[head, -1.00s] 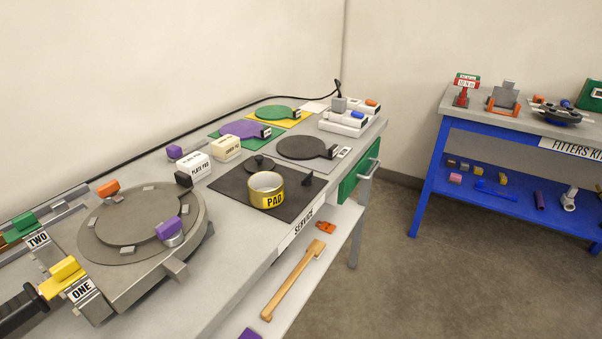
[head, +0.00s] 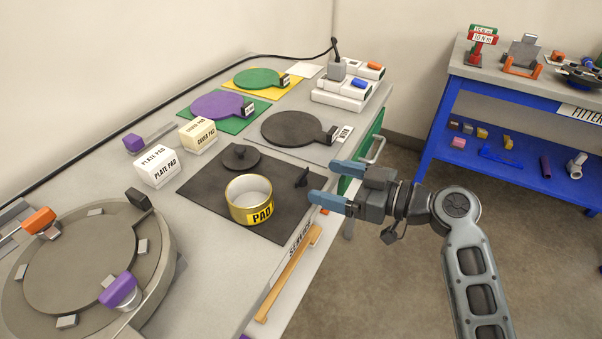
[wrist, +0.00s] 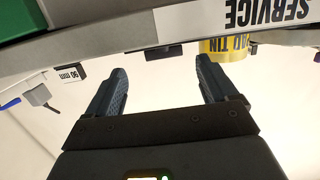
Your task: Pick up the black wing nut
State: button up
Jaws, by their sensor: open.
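The black wing nut (head: 302,177) is small and dark. It sits near the right edge of the dark mat (head: 210,186) on the cart top, to the right of the yellow pad tin (head: 249,199). My gripper (head: 323,182) is open and empty, with its blue-grey fingers pointing left toward the wing nut. In the head view the fingertips appear just right of it and apart from it; the exact gap is hard to judge. The wrist view shows the open fingers (wrist: 158,75) upside down against the cart edge, with the wing nut not clearly visible.
A black round disc with a knob (head: 241,157) lies on the same mat. The SERVICE label (wrist: 268,14) marks the cart's front edge. A blue bench (head: 520,105) stands at right, with open floor between.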

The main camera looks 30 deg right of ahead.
aim_at(303, 176)
jog(key=x, duration=0.1)
jog(key=p+x, duration=0.1)
jog(key=x, duration=0.1)
jog(key=shift+w+a+r, duration=0.15)
jog(key=shift+a+r, duration=0.05)
jog(key=shift+a, duration=0.2)
jog(key=shift+w+a+f, duration=0.2)
jog(key=shift+w+a, duration=0.2)
jog(key=shift+w, duration=0.1)
jog(key=shift+c, duration=0.2)
jog(key=c, duration=1.1)
